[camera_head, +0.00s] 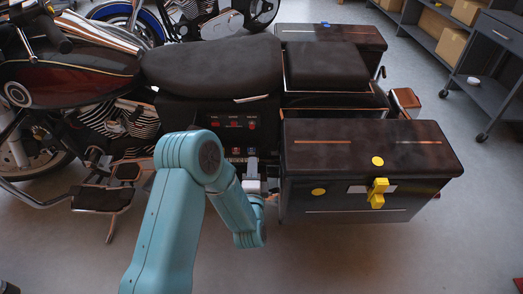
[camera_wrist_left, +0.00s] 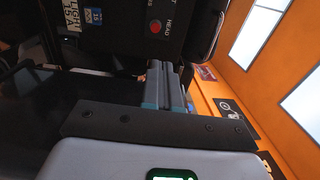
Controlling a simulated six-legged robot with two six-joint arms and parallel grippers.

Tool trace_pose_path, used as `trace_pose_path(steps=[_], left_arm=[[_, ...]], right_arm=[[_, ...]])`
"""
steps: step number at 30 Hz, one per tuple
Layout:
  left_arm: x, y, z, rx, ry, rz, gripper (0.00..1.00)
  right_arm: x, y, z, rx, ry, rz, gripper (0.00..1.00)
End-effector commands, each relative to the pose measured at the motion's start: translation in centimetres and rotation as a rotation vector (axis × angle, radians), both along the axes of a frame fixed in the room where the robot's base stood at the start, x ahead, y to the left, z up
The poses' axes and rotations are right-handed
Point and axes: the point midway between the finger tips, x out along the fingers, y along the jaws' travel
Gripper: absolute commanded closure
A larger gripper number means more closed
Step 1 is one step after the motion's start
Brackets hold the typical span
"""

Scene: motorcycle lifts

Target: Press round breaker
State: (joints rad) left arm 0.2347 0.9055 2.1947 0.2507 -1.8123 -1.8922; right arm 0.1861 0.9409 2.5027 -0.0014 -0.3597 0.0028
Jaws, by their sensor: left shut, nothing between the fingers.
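A black panel (camera_head: 218,123) with red-marked controls sits on the motorcycle's side below the seat. Below it is a lower row with small red round buttons (camera_head: 236,151), partly hidden by my arm. In the left wrist view, a red round button (camera_wrist_left: 155,26) sits beside the word HEAD on a dark panel. I cannot tell for sure which control is the round breaker. My left gripper (camera_head: 252,170) is at the lower part of this panel. In the left wrist view its fingers (camera_wrist_left: 164,70) are shut and empty, just below the red button; contact cannot be told. My right gripper is not in view.
A dark side case (camera_head: 372,148) with a yellow latch (camera_head: 377,193) stands close to the right of my left gripper. The seat (camera_head: 210,65) is above the panel, and a footrest (camera_head: 103,198) sticks out at left. The floor in front is clear.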

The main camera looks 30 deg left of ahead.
Motion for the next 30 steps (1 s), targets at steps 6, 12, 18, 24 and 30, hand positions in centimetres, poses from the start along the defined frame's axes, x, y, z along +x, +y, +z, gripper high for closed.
trace_pose_path(steps=[6, 12, 18, 24, 30], left_arm=[[-0.3, 0.6, -1.2, -0.001, 0.0, 0.007, 1.0], [-0.3, 0.4, -1.1, -0.001, 0.001, 0.005, 1.0], [0.4, 0.5, -1.1, -0.002, -0.002, 0.005, 1.0], [3.5, 2.2, -0.9, -0.001, -0.004, 0.005, 1.0], [7.2, 4.4, -0.5, 0.0, -0.004, 0.004, 1.0]], right_arm=[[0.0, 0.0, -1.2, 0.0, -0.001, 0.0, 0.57], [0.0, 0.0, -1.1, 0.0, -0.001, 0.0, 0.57], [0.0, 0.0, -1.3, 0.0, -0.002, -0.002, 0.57], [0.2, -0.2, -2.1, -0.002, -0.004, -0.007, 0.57], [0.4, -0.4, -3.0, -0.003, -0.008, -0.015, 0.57]])
